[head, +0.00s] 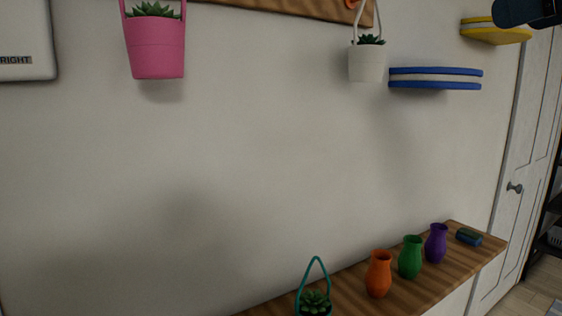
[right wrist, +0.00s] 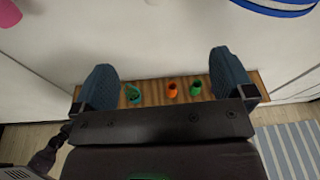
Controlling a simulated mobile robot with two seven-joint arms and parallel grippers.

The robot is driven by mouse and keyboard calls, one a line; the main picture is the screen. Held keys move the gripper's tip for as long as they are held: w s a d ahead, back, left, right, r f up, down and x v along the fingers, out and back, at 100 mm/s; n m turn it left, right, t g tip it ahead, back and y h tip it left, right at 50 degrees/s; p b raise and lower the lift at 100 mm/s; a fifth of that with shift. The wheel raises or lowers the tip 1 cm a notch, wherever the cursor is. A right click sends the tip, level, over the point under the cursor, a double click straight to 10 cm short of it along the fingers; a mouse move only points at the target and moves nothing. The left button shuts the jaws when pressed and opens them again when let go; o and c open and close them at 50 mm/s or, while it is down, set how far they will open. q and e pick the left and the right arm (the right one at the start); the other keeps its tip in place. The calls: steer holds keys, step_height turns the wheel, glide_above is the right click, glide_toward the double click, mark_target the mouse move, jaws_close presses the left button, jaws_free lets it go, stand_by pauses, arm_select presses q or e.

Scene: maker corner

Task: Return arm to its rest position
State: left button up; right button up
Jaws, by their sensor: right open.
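My right gripper (right wrist: 168,82) is open and empty in the right wrist view, its two dark blue fingers wide apart. A dark blue part of it (head: 530,11) shows at the top right corner of the head view, in front of a yellow wall shelf. In the right wrist view it hangs above the wooden shelf, with the shelf's pots showing between the fingers and nothing held. My left gripper is in neither view.
The wooden shelf (head: 463,262) holds a teal-handled plant pot (head: 314,301), orange (head: 378,275), green (head: 411,258) and purple (head: 436,244) vases and a small blue-green item (head: 469,237). Pink (head: 157,50) and white (head: 366,66) pots hang above. A blue shelf (head: 435,85) juts out.

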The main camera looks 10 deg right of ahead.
steer(key=w+a+f+g+y, duration=0.2)
steer(key=f+y, duration=0.1)
steer(key=f, duration=0.4)
steer(key=w+a+f+m+g+y, duration=0.1)
steer(key=w+a+f+g+y, duration=0.2)
steer(key=f, duration=0.4)
steer(key=w+a+f+g+y, duration=0.1)
steer(key=w+f+y, duration=0.1)
steer(key=f+y, duration=0.35)
steer(key=d+f+m+t+h, duration=0.2)
steer(key=f+m+t, duration=0.3)
steer(key=f+m, duration=0.6)
steer(key=d+f+m+t+h, duration=0.1)
steer(key=f+m+t+h, duration=0.2)
steer(key=f+m+t, duration=0.75)
steer(key=s+f+m+g+h, duration=0.3)
steer(key=f+m+h, duration=0.25)
steer(key=f, duration=0.55)
steer(key=s+f+m+g+h, duration=0.3)
steer(key=f+m+h, duration=0.25)
steer(key=f, duration=0.55)
steer(key=s+a+f+m+g, duration=0.2)
steer(key=s+f+m+g, duration=0.1)
steer(key=s+f, duration=0.3)
steer(key=s+a+f+m+g, duration=0.3)
steer(key=s+f+m, duration=0.1)
steer(key=s+f, duration=0.3)
step_height(320, 180, down, 3)
steer(key=shift+r+g+h, duration=0.1)
steer(key=shift+g+h, duration=0.25)
